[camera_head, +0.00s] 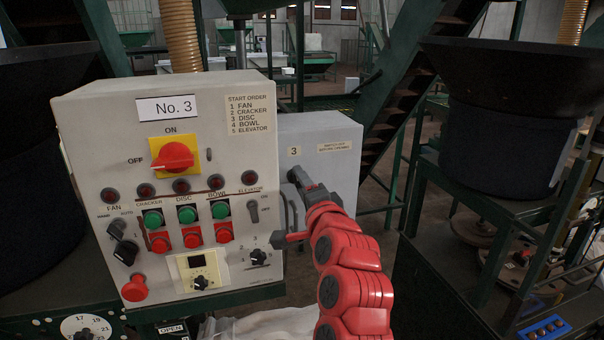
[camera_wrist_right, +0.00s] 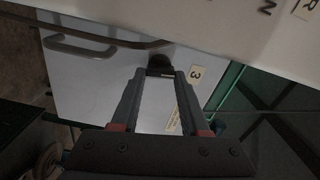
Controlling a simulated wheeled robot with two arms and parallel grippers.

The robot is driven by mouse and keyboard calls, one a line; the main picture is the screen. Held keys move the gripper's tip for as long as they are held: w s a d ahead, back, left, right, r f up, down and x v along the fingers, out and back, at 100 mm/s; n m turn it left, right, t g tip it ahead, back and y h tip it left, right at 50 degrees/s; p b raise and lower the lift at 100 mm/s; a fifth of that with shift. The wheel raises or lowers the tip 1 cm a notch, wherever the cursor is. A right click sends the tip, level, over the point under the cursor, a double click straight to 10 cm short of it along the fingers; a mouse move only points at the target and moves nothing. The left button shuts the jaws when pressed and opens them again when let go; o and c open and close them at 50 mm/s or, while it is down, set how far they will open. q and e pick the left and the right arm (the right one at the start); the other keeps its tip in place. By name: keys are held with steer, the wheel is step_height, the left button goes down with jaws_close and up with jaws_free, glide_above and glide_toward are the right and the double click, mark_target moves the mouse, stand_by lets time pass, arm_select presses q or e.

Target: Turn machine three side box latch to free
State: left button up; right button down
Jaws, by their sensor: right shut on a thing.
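The grey side box (camera_head: 340,140) with a "3" label stands to the right of the No. 3 control panel (camera_head: 90,130). My right gripper (camera_head: 298,180) reaches to the box front from the lower right. In the right wrist view its two fingertips (camera_wrist_right: 160,74) are at the small black latch (camera_wrist_right: 159,63), shut on it. The fingers partly hide the latch, so its exact angle is hard to tell. A grey bar handle (camera_wrist_right: 80,46) is on the same door, beside the latch. My left gripper is not in view.
The panel's right edge is close to my right gripper. The panel carries a red rotary switch (camera_head: 172,157), several push buttons and a red stop knob (camera_head: 134,289). A green stair frame and a dark drum (camera_head: 505,140) stand to the right.

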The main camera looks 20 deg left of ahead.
steer(key=shift+f+m+p, duration=0.1)
steer(key=shift+m+p, duration=0.7)
steer(key=shift+m, duration=0.2)
steer(key=shift+c, duration=2)
jaws_free()
steer(key=b+v, duration=1.7)
